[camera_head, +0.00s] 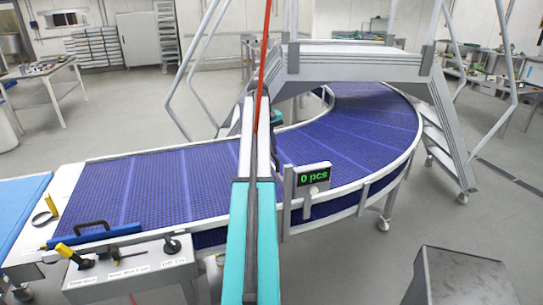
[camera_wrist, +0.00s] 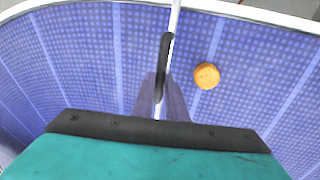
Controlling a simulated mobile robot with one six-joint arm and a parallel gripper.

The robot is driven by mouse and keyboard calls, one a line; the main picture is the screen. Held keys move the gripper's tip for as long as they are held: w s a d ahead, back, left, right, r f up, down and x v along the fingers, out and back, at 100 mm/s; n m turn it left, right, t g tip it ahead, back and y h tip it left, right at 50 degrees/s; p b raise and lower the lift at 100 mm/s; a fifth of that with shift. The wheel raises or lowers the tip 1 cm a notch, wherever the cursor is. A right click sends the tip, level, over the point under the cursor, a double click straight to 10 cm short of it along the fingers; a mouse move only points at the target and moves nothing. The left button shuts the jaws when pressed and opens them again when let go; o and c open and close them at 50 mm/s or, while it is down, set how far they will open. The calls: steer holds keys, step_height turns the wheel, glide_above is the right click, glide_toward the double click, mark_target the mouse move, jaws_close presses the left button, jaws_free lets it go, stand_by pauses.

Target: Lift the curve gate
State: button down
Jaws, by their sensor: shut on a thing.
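The curve gate appears as a thin red bar (camera_head: 265,70) standing steeply up behind my arm in the head view; its lower end is hidden. In the wrist view a thin pale bar (camera_wrist: 177,14) with a black handle (camera_wrist: 164,55) runs up from between my fingers. My gripper (camera_wrist: 160,95) is shut on the black handle, above the blue curved belt (camera_wrist: 100,50). In the head view my teal and grey arm hides my fingers and the handle. An orange round piece (camera_wrist: 207,75) lies on the belt just right of the handle.
A grey stepped bridge (camera_head: 355,62) spans the curve. A control panel (camera_head: 130,268) with levers and a blue bar (camera_head: 95,235) with a black handle are at left. A metal bin (camera_head: 460,278) stands front right.

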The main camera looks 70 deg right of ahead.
step_height(320, 180, up, 5)
steer(key=shift+f+p, duration=0.1)
steer(key=shift+p, duration=0.35)
steer(key=c, duration=1.8)
jaws_free()
steer(key=shift+o, duration=0.2)
steer(key=shift+f, duration=0.1)
step_height(320, 180, up, 14)
steer(key=w+a+p, duration=0.1)
steer(key=w+p, duration=0.1)
steer(key=p, duration=0.5)
steer(key=shift+a+f, duration=0.2)
steer(key=shift+a, duration=0.2)
